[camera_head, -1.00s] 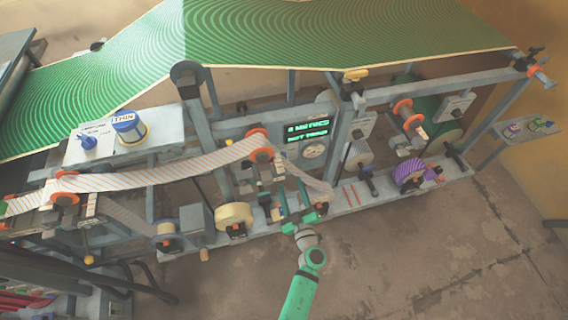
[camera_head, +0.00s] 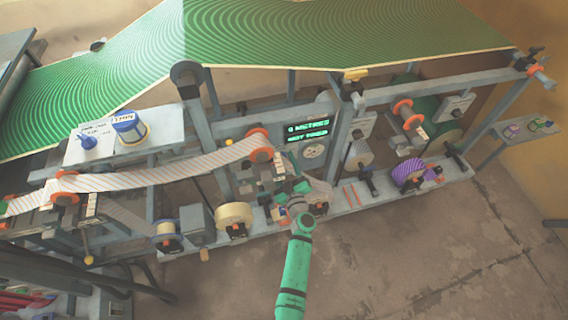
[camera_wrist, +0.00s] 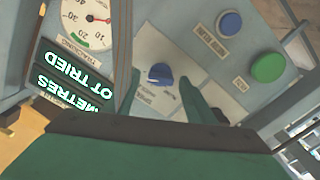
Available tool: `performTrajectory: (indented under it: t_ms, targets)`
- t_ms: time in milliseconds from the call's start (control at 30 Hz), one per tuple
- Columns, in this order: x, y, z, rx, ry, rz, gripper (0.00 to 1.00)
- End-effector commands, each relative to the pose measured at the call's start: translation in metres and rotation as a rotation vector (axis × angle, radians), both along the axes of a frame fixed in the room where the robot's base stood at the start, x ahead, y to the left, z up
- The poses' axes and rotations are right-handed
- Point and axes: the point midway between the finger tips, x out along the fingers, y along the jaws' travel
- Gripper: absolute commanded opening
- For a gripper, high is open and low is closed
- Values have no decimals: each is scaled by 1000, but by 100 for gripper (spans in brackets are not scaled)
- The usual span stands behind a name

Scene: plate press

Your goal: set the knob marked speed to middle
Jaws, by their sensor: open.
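A small blue knob (camera_wrist: 160,73) sits on a pale label plate in the wrist view. The print around it is upside down and too small to read surely, so I cannot tell whether it says speed or where the knob points. My gripper (camera_wrist: 159,80) is open, with one green finger on each side of the knob; I cannot tell whether they touch it. In the head view my gripper (camera_head: 288,190) is at the middle of the machine, below the display, and my arm hides the knob there.
A blue button (camera_wrist: 229,23) and a green button (camera_wrist: 268,67) stand right of the knob. A tracking dial (camera_wrist: 85,20) and a lit display (camera_wrist: 68,85) are on the left. A striped paper web (camera_head: 160,178) runs left of my gripper in the head view.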

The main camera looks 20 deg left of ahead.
Motion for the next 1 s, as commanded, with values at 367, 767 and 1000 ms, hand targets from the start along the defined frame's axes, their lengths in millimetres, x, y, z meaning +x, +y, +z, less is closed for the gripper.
performTrajectory:
  t_ms: [367,767,1000]
  targets:
    - [0,0,0,1,1,0,21]
    - [0,0,0,-29,-20,0,9]
    - [0,1,-1,-139,-94,2,9]
